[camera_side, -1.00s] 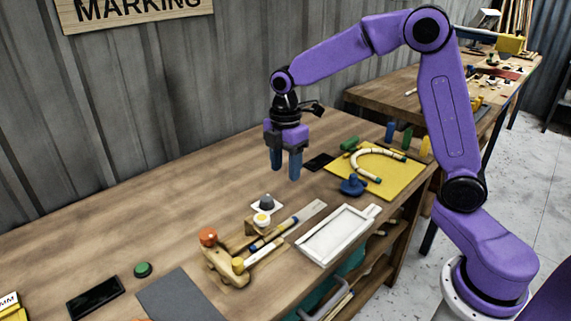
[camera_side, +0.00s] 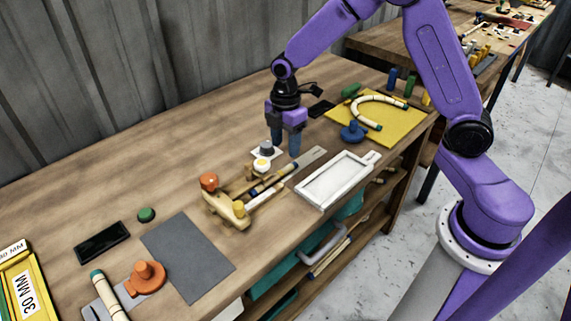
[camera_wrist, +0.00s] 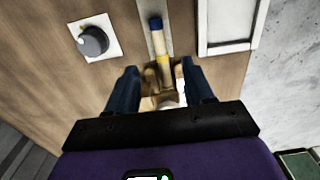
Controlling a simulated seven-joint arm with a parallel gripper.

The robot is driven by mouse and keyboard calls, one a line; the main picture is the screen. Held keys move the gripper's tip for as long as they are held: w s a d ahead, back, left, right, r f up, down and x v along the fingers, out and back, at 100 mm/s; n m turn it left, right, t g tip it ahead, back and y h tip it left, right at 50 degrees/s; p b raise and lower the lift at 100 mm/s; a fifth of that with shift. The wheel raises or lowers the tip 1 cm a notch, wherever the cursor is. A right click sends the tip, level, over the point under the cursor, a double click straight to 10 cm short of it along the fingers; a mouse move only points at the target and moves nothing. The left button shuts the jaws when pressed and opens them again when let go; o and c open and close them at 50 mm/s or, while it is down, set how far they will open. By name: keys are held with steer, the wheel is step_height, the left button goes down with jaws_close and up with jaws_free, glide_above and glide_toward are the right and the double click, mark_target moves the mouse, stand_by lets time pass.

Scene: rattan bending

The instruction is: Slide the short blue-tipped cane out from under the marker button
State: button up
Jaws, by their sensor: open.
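The short blue-tipped cane (camera_side: 273,180) lies on the wooden jig (camera_side: 228,208) in the side view, its far end pointing up and right. In the wrist view its blue tip (camera_wrist: 156,23) and a yellow band show ahead of my fingers, and its near end is hidden. A round white-and-yellow button (camera_side: 262,164) stands beside the cane on the jig; I cannot tell whether it touches the cane. My gripper (camera_side: 286,149) is open and empty, pointing down near the cane's far end. In the wrist view the gripper (camera_wrist: 160,80) has its fingers spread either side of the cane's line.
A grey knob on a white plate (camera_side: 266,150) stands close left of my gripper; it also shows in the wrist view (camera_wrist: 93,42). A white tray (camera_side: 335,180) lies to the right. Open table lies behind.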

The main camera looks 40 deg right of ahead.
mark_target(286, 168)
step_height(286, 168, down, 8)
stand_by(0.4)
jaws_close()
